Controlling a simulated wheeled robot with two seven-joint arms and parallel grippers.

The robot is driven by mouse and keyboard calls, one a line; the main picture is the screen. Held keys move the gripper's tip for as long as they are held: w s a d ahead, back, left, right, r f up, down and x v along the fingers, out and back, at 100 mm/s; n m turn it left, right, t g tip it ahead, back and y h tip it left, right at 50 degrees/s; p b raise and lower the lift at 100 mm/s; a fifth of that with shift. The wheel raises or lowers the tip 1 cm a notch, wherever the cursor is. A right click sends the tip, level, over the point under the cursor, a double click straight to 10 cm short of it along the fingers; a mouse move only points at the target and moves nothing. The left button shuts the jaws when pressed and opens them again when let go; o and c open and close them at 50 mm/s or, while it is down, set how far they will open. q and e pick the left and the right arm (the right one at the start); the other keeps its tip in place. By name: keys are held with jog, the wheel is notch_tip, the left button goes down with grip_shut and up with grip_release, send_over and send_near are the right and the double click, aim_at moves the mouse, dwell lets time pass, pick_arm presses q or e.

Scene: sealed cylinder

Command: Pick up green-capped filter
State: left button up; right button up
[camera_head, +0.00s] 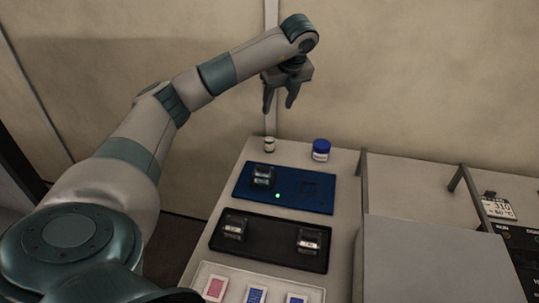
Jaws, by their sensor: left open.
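My left gripper (279,107) hangs above the far end of the table, fingers pointing down, open and empty. It is apart from everything below it. A small white vial-like thing with a dark cap (269,145) stands upright at the table's far left, below the gripper. I cannot tell its cap colour. A bright green spot (277,196) shows on the blue tray (299,203); it is too small to tell whether it is a cap or a light. No clearly green-capped filter can be made out. My right gripper is out of view.
A blue-lidded jar (321,150) stands right of the vial. The blue tray holds one clear block (262,176). A black tray (269,243) holds two blocks. A white tray (235,274) with packets is nearest. A rail (363,190) edges the table's right side.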

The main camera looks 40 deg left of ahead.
aim_at(270, 140)
pick_arm(q)
notch_tip(270, 140, down, 3)
jog(key=shift+r+b, duration=0.2)
jog(key=shift+b, duration=0.55)
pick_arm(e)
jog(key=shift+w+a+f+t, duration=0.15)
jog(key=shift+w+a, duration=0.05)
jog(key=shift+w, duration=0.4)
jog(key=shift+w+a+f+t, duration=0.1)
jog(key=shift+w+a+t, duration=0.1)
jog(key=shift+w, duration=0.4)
pick_arm(q)
jog(key=p+x, duration=0.2)
jog(key=x, duration=1)
jog(key=shift+a+p, duration=0.1)
jog(key=shift+p, duration=0.25)
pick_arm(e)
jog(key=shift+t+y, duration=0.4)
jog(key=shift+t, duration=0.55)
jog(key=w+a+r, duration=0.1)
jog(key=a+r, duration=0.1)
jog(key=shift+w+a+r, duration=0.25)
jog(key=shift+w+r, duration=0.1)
pick_arm(q)
jog(key=shift+f, duration=0.1)
